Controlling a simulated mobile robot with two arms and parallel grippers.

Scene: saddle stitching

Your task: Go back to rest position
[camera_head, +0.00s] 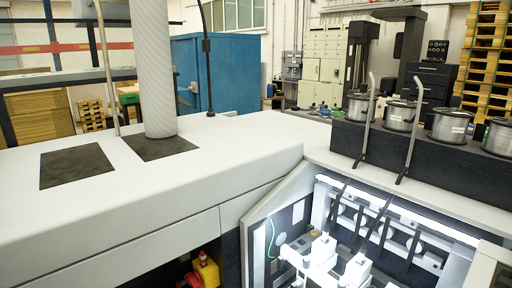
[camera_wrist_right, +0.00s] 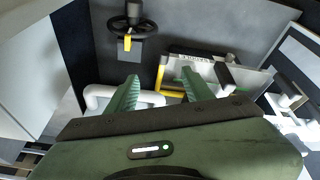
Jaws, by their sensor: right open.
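My right gripper (camera_wrist_right: 160,92) shows in the right wrist view. Its two green ridged fingers stand apart with nothing between them. Beyond the fingers are a white pipe (camera_wrist_right: 96,94), a black handwheel (camera_wrist_right: 133,24) with a yellow tag, and a small box-like fitting with a yellow edge (camera_wrist_right: 160,76). I cannot tell how far the fingertips are from these parts. Neither gripper shows in the head view, and my left gripper is in no view.
In the head view, a white machine housing (camera_head: 240,145) fills the middle. Its lit bay (camera_head: 300,215) at lower right holds white stitching units. Wire spools (camera_head: 400,115) stand on a dark ledge at right. A blue cabinet (camera_head: 225,75) stands behind. A yellow-red item (camera_head: 207,271) sits below the housing.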

